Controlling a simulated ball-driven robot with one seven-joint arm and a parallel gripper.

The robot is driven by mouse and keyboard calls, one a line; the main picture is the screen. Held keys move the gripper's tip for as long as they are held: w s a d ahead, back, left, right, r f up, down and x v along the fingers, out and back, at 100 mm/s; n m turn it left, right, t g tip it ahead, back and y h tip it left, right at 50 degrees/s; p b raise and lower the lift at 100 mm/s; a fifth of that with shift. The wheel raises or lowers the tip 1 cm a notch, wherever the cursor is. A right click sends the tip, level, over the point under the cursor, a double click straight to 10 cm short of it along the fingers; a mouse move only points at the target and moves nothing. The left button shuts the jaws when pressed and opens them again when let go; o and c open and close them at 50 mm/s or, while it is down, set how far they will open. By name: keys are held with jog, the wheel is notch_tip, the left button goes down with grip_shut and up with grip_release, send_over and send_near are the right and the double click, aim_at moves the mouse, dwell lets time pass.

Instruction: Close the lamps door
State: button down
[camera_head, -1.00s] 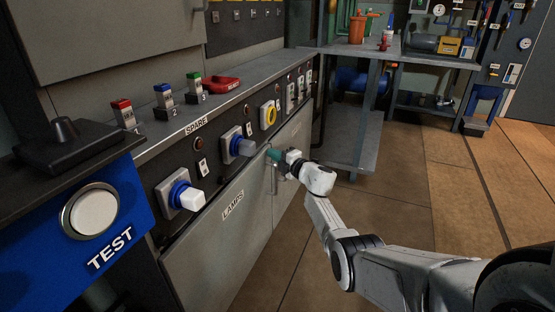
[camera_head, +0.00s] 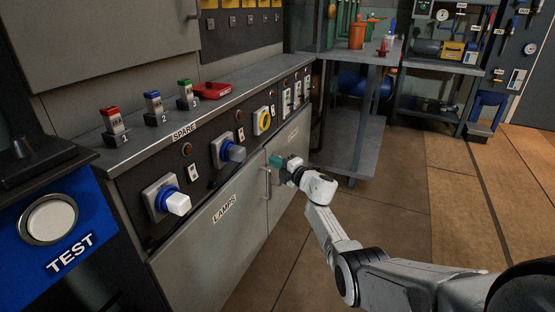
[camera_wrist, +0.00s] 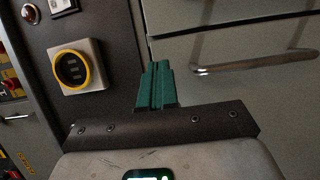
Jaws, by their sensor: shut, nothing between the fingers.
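The lamps door (camera_head: 235,232) is a grey panel with a "LAMPS" label, low on the cabinet front in the head view. It looks flush or nearly flush with the cabinet; a small gap cannot be told. Its vertical bar handle (camera_head: 267,184) is at its right edge. My gripper (camera_head: 277,161) is just right of and above this handle, before the neighbouring grey door (camera_head: 290,150). In the wrist view its teal fingers (camera_wrist: 155,82) are together and empty, beside a grey panel with a metal bar handle (camera_wrist: 255,63). Contact cannot be told.
Above the doors are blue-ringed knobs (camera_head: 168,197) and a yellow-ringed switch (camera_head: 262,120), which also shows in the wrist view (camera_wrist: 76,68). A blue TEST box (camera_head: 62,228) stands at left. A metal workbench (camera_head: 350,145) stands beyond the cabinet. The floor at right is clear.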

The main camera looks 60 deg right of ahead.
jog(key=s+p, duration=0.4)
jog(key=s, duration=0.6)
jog(key=shift+s+d, duration=0.4)
jog(key=shift+f, duration=0.1)
jog(key=w+a+f+m+g+h, duration=0.25)
jog(key=a+m+g+h, duration=0.3)
jog(key=a+m, duration=0.35)
jog(key=s+a+f+m+g+y, duration=0.2)
jog(key=s+a+f+m, duration=0.15)
jog(key=a, duration=0.45)
jog(key=s+a+f+m+g+y, duration=0.2)
jog(key=a+f+m+g, duration=0.15)
jog(key=a, duration=0.55)
jog(key=s+a+f+n+g+y, duration=0.15)
jog(key=s+a+y, duration=0.25)
jog(key=s+a, duration=0.55)
jog(key=s+a+g+y, duration=0.3)
jog(key=s+a, duration=0.4)
jog(key=a, duration=0.5)
notch_tip(320, 180, up, 32)
jog(key=p, duration=3.2)
